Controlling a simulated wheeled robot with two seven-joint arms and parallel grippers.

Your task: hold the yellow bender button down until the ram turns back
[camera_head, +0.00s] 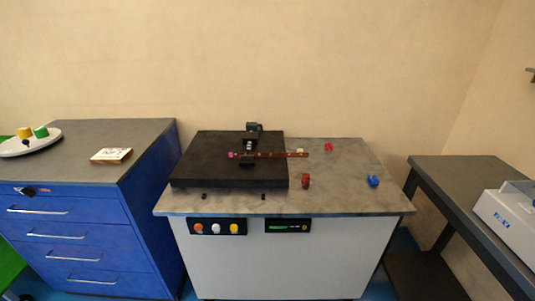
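The yellow bender button (234,229) is at the right end of a dark button panel on the front of the bender cabinet. A white button (215,228) and an orange-red button (198,228) sit to its left. The black bender unit (225,150) stands on the cabinet top, with what appears to be its ram (249,141) near its right part. A reddish-brown bar (275,155) lies across it, pink at its left end. Whether the ram touches the bar cannot be told. Neither gripper shows, and nothing visible touches the button.
A small display (288,226) with green marks is right of the buttons. Red and blue small parts (373,181) lie on the grey top (340,185). A blue drawer cabinet (90,230) stands left, a dark table (455,175) with a white box (510,212) right.

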